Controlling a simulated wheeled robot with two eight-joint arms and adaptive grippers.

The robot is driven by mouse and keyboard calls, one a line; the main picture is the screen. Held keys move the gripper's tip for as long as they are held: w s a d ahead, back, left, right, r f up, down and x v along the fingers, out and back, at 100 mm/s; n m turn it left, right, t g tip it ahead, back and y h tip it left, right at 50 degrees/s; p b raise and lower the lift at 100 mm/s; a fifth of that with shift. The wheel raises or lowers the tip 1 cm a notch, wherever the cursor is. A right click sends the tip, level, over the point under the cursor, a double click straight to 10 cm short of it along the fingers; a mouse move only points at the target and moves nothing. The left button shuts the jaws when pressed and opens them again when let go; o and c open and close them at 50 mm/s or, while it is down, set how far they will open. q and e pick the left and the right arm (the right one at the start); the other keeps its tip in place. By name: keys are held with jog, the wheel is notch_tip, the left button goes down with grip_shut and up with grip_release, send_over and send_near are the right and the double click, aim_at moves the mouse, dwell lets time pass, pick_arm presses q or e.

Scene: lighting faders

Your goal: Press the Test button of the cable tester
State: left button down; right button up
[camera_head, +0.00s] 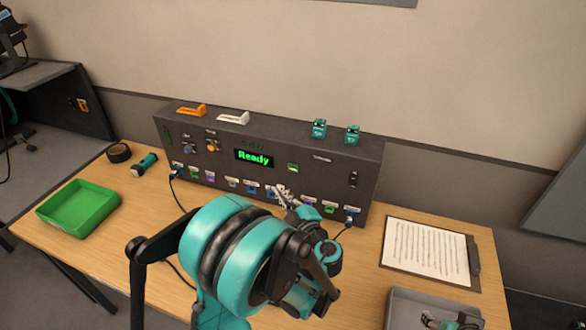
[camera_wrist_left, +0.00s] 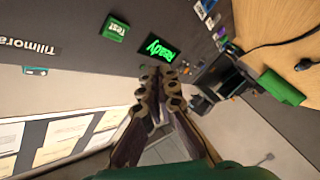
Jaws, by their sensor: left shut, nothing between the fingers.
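The cable tester (camera_head: 226,173) is a wide dark box at the back of the table, its display (camera_head: 254,158) reading "Ready" in green. The green Test button (camera_head: 293,168) is right of the display. In the left wrist view the Test button (camera_wrist_left: 115,29) carries the word "Test", beside the display (camera_wrist_left: 160,48). My left gripper (camera_head: 282,192) is shut and empty in front of the panel, below the button in the head view. In the left wrist view its fingertips (camera_wrist_left: 160,74) appear below the display, off to one side of the button. Contact with the panel cannot be told.
Colored ports line the panel's lower edge, with cables (camera_head: 174,186) plugged at the ends. A green tray (camera_head: 78,208), a tape roll (camera_head: 119,152), a clipboard (camera_head: 427,250) and a grey tray (camera_head: 400,312) surround it. Small teal and orange items sit on top.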

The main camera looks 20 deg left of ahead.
aim_at(293, 168)
pick_arm(q)
jog(key=shift+w+a, duration=0.15)
jog(key=shift+w, duration=1.7)
jog(key=shift+w+a, duration=0.1)
jog(key=shift+w, duration=1.75)
jog(key=shift+w, duration=0.1)
jog(key=shift+w, duration=0.3)
jog(key=shift+w, duration=0.3)
jog(key=shift+s, duration=0.75)
